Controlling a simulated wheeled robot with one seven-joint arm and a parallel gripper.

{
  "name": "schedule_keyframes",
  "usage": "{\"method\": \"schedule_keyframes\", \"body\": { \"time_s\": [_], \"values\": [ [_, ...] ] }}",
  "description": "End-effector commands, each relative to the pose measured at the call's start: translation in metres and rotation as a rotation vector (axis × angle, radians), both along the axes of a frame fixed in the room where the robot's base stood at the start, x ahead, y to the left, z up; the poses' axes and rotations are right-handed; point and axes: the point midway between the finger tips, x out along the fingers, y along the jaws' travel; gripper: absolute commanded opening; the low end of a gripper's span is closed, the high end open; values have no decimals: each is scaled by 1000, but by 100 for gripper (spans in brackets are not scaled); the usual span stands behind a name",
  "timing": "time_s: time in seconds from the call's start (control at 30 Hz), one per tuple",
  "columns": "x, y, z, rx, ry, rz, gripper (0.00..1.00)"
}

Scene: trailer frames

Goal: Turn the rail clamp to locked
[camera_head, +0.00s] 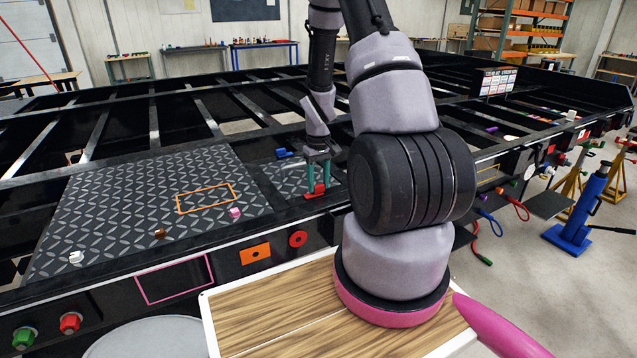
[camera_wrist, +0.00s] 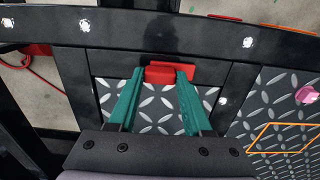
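The rail clamp appears as a red piece (camera_head: 319,189) on the black rail at the front edge of the trailer frame, beside a small tread-plate panel (camera_head: 270,178). In the wrist view its red block (camera_wrist: 160,76) is at the top middle, with a wider red part (camera_wrist: 188,67) behind it. My gripper (camera_head: 318,186) points down at it. In the wrist view, the green fingertips of my gripper (camera_wrist: 161,75) stand on either side of the red block, closed up against it with almost no gap. No lock marking is readable.
A blue piece (camera_head: 284,153) lies behind the clamp. A large tread-plate deck (camera_head: 130,210) at left carries small white, brown and pink pieces and an orange outline. A wood-topped tray (camera_head: 265,325) is in front. A blue jack (camera_head: 585,205) stands at right.

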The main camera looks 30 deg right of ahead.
Motion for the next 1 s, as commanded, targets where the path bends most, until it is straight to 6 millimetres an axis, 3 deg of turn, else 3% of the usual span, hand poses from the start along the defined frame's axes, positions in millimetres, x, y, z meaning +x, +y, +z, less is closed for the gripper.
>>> {"method": "schedule_keyframes", "body": {
  "time_s": [0.03, 0.07, 0.1, 0.57, 1.0],
  "values": [
    [0, 0, 0, 0, 0, 0, 15],
    [0, 0, 0, 0, 0, 0, 4],
    [0, 0, 0, 0, 0, 0, 0],
    [0, 0, 0, -1, 0, -119, 0],
    [0, 0, 0, -1, -1, -507, 0]
  ]
}}
